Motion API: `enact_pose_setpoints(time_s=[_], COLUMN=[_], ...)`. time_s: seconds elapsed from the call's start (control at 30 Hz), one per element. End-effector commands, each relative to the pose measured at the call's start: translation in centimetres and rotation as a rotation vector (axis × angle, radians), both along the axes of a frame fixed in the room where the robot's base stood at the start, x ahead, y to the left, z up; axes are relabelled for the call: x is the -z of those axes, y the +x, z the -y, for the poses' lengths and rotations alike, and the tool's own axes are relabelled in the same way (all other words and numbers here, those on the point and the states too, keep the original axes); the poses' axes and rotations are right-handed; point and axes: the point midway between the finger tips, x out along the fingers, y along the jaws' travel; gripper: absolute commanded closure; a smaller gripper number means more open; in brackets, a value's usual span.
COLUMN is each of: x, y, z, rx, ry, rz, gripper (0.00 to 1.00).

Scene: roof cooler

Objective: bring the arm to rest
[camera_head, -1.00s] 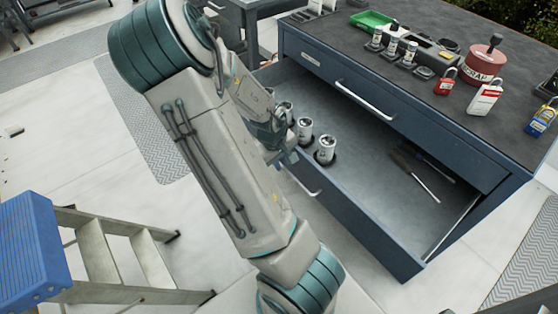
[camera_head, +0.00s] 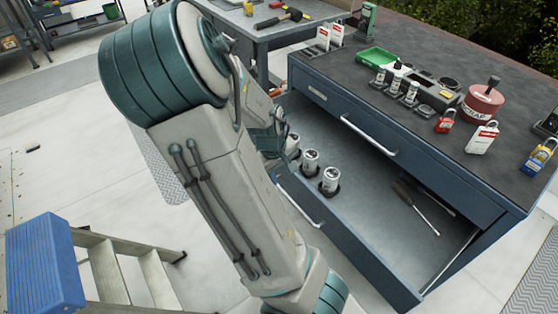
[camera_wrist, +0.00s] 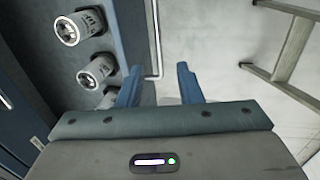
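In the head view cylinders (camera_head: 330,180) stand in the drawer's near left part.
The cabinet top (camera_head: 440,60) holds a green tray (camera_head: 377,56), racked cylinders, a red scrap tin (camera_head: 482,102) and padlocks (camera_head: 445,121). Screwdrivers (camera_head: 423,208) lie in the drawer. A blue-topped step ladder (camera_head: 45,265) stands at lower left. A second bench (camera_head: 275,30) stands behind.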

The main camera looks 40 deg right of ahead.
Motion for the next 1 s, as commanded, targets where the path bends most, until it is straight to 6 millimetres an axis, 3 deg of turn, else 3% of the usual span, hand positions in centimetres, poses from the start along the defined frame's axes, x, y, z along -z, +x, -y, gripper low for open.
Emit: enact_pose_setpoints(time_s=[0.03,0.2,0.8,0.93,1.0], x=[-1.1,-2.1,-2.2,-2.8,-3.6], y=[0.1,0.0,0.0,0.0,-0.1], z=[-0.2,-0.4,-0.5,-1.7,-3.3], rx=[-0.003,0.0,0.001,0.007,0.013], ry=[0.001,0.0,0.003,0.046,0.097], rz=[0.003,0.001,0.001,0.012,0.022], gripper=[0.67,0.67,0.67,0.67,0.67])
